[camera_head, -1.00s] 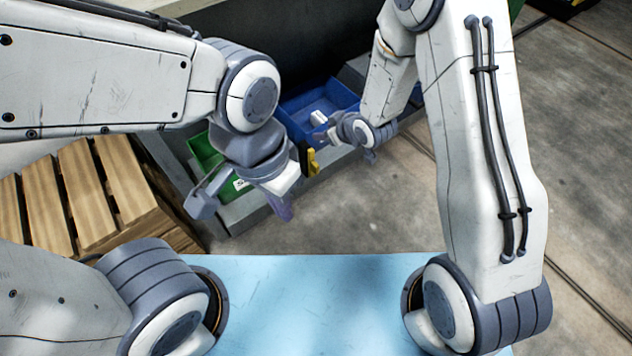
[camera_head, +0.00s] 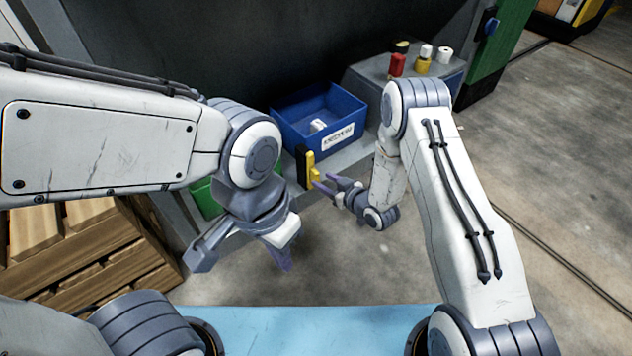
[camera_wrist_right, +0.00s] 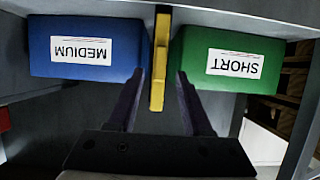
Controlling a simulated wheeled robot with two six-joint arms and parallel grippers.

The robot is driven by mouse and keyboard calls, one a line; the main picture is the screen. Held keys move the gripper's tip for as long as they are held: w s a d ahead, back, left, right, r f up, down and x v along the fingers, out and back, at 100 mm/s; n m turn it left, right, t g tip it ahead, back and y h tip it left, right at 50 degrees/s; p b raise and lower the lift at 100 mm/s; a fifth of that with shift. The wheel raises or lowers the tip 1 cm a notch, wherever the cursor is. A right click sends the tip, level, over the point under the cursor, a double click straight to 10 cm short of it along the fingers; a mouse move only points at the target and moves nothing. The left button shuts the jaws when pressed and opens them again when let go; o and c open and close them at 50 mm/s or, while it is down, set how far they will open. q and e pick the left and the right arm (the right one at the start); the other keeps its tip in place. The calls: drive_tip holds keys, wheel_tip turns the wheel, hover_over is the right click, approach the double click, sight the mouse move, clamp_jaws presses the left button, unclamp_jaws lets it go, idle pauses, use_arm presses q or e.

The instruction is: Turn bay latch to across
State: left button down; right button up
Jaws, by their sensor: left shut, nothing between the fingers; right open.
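The bay latch (camera_head: 307,168) is a yellow bar with a black part beside it on the front of the shelf, between the blue bin and the green bin. In the right wrist view the yellow bar (camera_wrist_right: 159,60) runs straight up and down the picture. My right gripper (camera_head: 325,185) is open, its fingers pointing at the latch. In the right wrist view the fingertips (camera_wrist_right: 160,76) lie on either side of the yellow bar; contact cannot be told. My left gripper (camera_head: 283,260) is shut and empty, hanging in front of the shelf and apart from the latch.
The blue bin (camera_head: 290,132), labelled MEDIUM (camera_wrist_right: 82,50), holds a small white item (camera_head: 318,126). The green bin (camera_head: 207,200) is labelled SHORT (camera_wrist_right: 235,64). A grey surface (camera_head: 440,80) bears several red, yellow and white pieces. A wooden pallet (camera_head: 75,250) stands left. Floor at right is clear.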

sight(318, 178)
drive_tip(key=b+x, duration=0.2)
drive_tip(key=x, duration=0.2)
drive_tip(key=shift+f, duration=0.2)
drive_tip(key=shift+w+a, duration=0.25)
drive_tip(key=shift+w, duration=0.2)
clamp_jaws()
idle(0.9)
